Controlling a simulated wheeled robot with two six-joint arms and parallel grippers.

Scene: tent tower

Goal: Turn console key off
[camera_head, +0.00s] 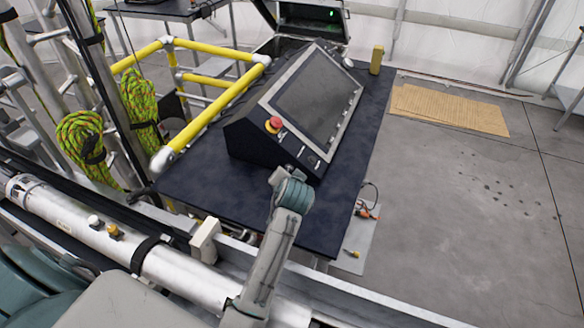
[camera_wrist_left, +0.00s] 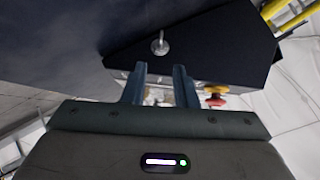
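The black console (camera_head: 318,95) stands on a dark table, with a tilted screen, a red stop button (camera_head: 273,125) and small controls along its near edge. In the left wrist view a small silver key-like piece (camera_wrist_left: 160,44) sticks out from the console's dark face (camera_wrist_left: 205,45). My left gripper (camera_wrist_left: 159,72) is open. Its two blue fingers are apart, close to the console, with the silver piece just beyond the fingertips and roughly centred between them. It appears not to be gripped. In the head view my arm's wrist hides most of this gripper. My right gripper is not in view.
The red button (camera_wrist_left: 215,96) is close beside the fingers in the left wrist view. Yellow rails (camera_head: 215,105) run left of the console. A yellow block (camera_head: 376,59) stands at the table's far corner. The dark tabletop (camera_head: 215,185) is clear left of my wrist.

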